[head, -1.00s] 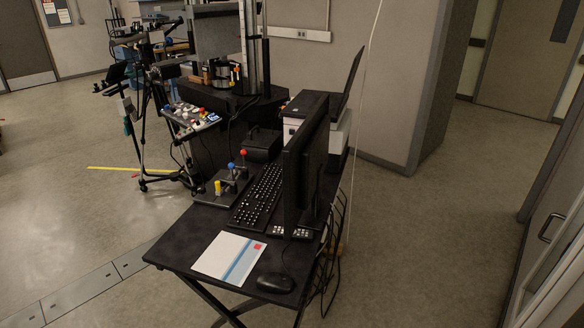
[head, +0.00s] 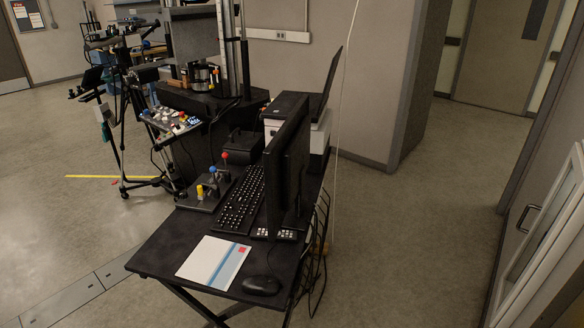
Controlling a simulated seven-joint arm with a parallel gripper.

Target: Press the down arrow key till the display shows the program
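A control panel (head: 171,121) with several coloured knobs and a small lit blue display (head: 194,121) stands on the testing machine's left side. Its individual keys are too small to tell, and no down arrow key can be made out. My gripper is not in view.
A white booklet (head: 213,262) and a black mouse (head: 262,285) lie on the table's front. A joystick box (head: 206,193) sits left of the keyboard. A tripod (head: 124,150) stands beside the panel.

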